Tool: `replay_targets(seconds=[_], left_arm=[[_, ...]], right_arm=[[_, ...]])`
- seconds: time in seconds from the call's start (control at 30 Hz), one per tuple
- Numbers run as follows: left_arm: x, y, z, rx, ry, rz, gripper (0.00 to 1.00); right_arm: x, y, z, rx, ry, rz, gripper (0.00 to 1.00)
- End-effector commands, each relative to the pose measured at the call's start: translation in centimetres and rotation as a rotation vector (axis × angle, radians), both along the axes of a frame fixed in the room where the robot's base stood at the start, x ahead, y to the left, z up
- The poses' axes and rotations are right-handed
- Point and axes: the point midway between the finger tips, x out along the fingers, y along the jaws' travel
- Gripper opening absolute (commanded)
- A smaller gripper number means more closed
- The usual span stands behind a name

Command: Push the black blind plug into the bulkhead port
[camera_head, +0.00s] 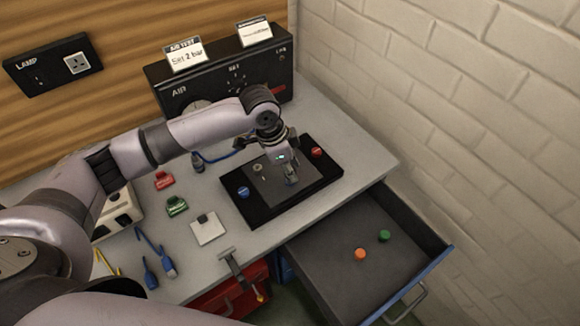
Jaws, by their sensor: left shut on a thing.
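My left gripper (291,180) reaches in from the left and points down over the grey plate (268,191) on the black base (262,216). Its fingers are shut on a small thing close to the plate. The thing is too small and too covered by the fingers to make out, and I cannot tell whether it touches the plate. I cannot make out the black blind plug anywhere else. A small pale round fitting (258,167) shows on the plate left of the gripper. I cannot tell which spot is the bulkhead port. My right gripper is not in view.
A blue knob (243,192) and a red knob (316,152) sit on the base. An open drawer (330,262) holds an orange (360,254) and a green (384,236) piece. A black AIR panel (180,90) stands behind. Small parts and tools lie left.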

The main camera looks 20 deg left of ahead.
Motion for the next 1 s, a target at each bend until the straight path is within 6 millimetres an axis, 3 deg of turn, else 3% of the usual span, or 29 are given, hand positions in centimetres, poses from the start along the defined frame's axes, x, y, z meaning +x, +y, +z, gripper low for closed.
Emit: replay_targets(seconds=[0.6,0.63,1.0], left_arm=[[0.0,0.0,-1.2,-0.001,0.000,0.000,0.00],[0.0,0.0,-1.1,-0.001,0.000,0.000,0.25],[0.0,0.0,-1.1,0.000,0.000,0.000,0.47]], right_arm=[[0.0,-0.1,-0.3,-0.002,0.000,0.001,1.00],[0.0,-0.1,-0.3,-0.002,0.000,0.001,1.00],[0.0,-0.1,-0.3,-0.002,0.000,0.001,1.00]])
